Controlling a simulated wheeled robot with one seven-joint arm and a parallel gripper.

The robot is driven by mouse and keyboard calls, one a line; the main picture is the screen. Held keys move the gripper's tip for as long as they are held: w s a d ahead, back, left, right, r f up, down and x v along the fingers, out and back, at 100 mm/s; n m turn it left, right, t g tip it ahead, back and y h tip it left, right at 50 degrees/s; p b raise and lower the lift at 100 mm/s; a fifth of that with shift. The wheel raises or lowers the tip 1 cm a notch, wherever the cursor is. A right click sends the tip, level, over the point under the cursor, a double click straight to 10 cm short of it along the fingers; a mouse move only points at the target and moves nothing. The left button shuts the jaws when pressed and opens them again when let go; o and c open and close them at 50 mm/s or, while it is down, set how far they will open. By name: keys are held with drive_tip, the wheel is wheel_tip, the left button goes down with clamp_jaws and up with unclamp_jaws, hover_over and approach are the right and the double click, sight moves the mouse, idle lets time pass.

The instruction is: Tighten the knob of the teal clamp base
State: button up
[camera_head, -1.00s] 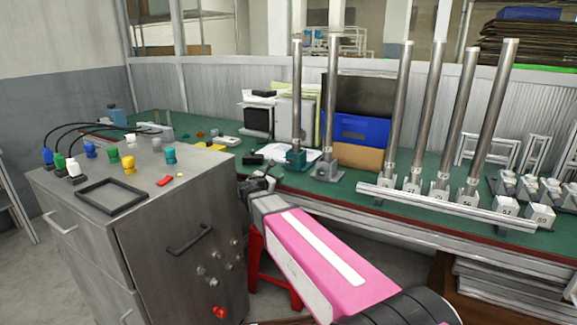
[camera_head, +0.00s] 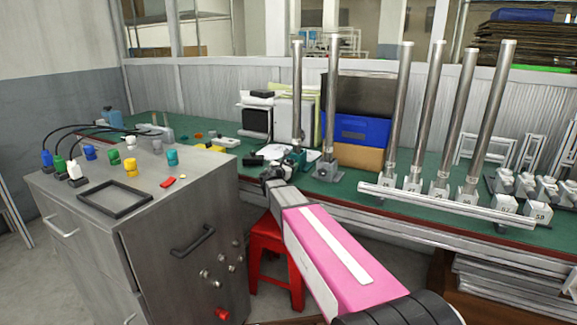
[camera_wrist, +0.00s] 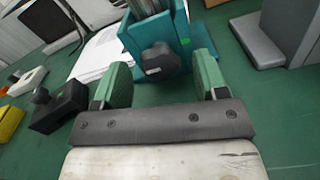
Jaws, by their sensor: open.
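The teal clamp base (camera_wrist: 128,45) stands on the green bench, with a steel post (camera_head: 297,98) upright in it. Its dark lobed knob (camera_wrist: 160,60) faces my gripper in the wrist view. My gripper (camera_wrist: 159,68) is open, with one green finger on each side of the knob in the picture.
A grey base (camera_head: 327,171) with its own post stands close on the right. Black clamp (camera_wrist: 60,106) and paper (camera_wrist: 100,62) lie left. A row of posts on a rail (camera_head: 440,206) is farther right. A grey cabinet (camera_head: 190,262) and red stool (camera_head: 265,240) stand in front.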

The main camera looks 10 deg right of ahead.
drive_tip(key=shift+w+d, duration=0.1)
drive_tip(key=shift+w, duration=0.05)
drive_tip(key=shift+c, duration=0.3)
drive_tip(key=c, duration=0.9)
drive_tip(key=shift+o, duration=0.2)
drive_tip(key=shift+m, duration=2.4)
drive_tip(key=o, duration=0.9)
drive_tip(key=v, duration=1)
drive_tip(key=shift+s+a, duration=0.2)
drive_tip(key=shift+s, duration=0.15)
